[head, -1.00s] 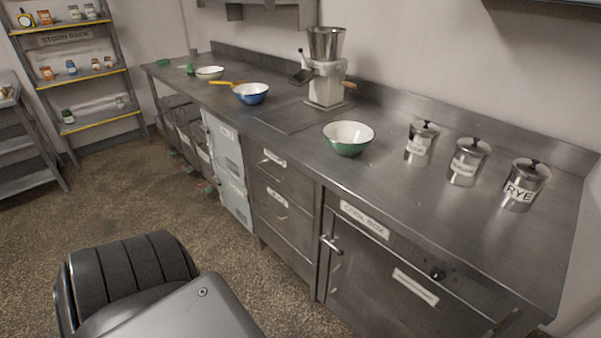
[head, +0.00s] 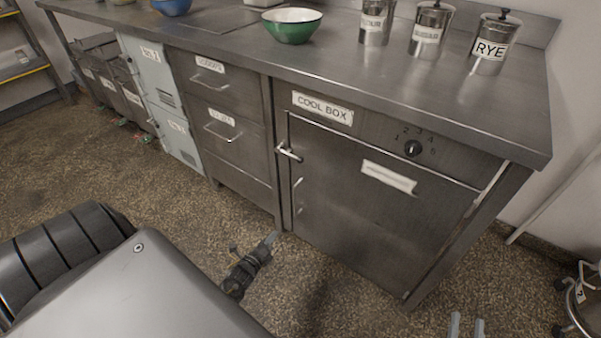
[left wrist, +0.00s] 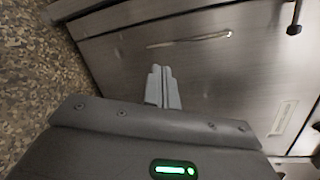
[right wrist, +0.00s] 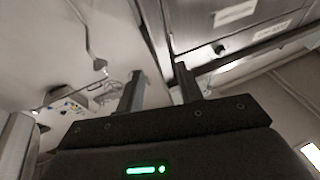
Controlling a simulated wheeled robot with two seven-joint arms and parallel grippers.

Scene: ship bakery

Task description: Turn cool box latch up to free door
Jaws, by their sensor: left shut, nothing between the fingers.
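The cool box door (head: 350,215) is closed, a grey metal panel under the "COOL BOX" label (head: 322,108). The latch (head: 289,153), a short metal bar, lies roughly sideways at the door's upper left edge. It appears dark at the top right of the left wrist view (left wrist: 295,18). My left gripper (head: 272,239) is shut and empty, low before the door's lower left corner, below and apart from the latch. Its fingers show in the left wrist view (left wrist: 163,88). My right gripper (head: 467,325) is open and empty at the bottom right, away from the door.
A vertical door handle (head: 298,192) sits below the latch. A dial (head: 413,148) is on the panel above the door. Drawers (head: 222,120) stand left of the cool box. The counter above holds a green bowl (head: 291,25) and canisters (head: 430,28). Floor in front is clear.

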